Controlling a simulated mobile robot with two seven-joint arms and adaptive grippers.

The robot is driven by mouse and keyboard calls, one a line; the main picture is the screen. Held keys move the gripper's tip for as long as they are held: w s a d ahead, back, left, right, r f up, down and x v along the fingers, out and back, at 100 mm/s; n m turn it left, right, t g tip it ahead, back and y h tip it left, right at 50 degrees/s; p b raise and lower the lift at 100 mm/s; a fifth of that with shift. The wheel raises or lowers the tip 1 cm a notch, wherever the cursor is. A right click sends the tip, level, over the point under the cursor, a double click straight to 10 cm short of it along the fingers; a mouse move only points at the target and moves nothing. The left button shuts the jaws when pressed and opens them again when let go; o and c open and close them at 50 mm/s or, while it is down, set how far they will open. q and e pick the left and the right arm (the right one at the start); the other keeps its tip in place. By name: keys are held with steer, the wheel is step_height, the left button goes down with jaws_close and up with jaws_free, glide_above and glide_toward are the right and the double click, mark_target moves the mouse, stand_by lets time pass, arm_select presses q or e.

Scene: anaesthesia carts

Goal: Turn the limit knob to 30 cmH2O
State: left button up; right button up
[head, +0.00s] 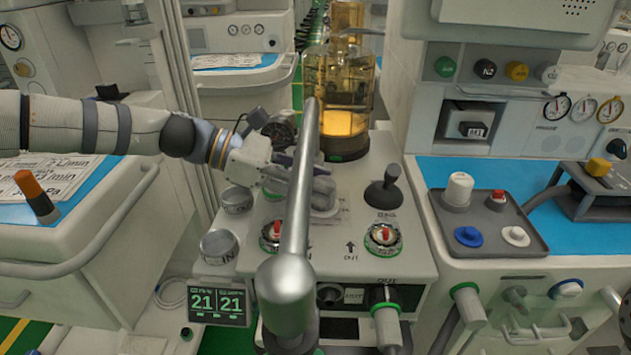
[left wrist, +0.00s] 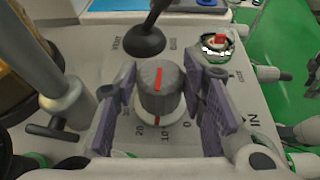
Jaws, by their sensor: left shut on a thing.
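The limit knob (left wrist: 160,92) is a grey ribbed knob with a red line on top, and its red mark at the base points between 10 and 20 on the printed scale, nearer 10. In the head view the knob (head: 324,204) is partly covered by the gripper and a silver pole. My left gripper (head: 312,187) reaches it from the left. In the left wrist view its purple pads (left wrist: 158,108) stand on both sides of the knob, shut on it. My right gripper is not in view.
The silver pole (head: 297,210) rises close in front of the knob. A black lever (head: 385,190) stands right of it, and an amber canister (head: 340,100) behind. Red-marked valves (head: 383,236) sit nearer the front. A display (head: 218,302) reads 21 and 21.

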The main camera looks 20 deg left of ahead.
arm_select(q)
steer(key=shift+w+f+m+g, duration=0.1)
steer(key=shift+m+g, duration=0.5)
steer(key=shift+g, duration=0.1)
steer(key=o, duration=1.2)
steer(key=v, duration=1.2)
steer(key=shift+a+f, duration=0.1)
steer(key=shift+f, duration=0.05)
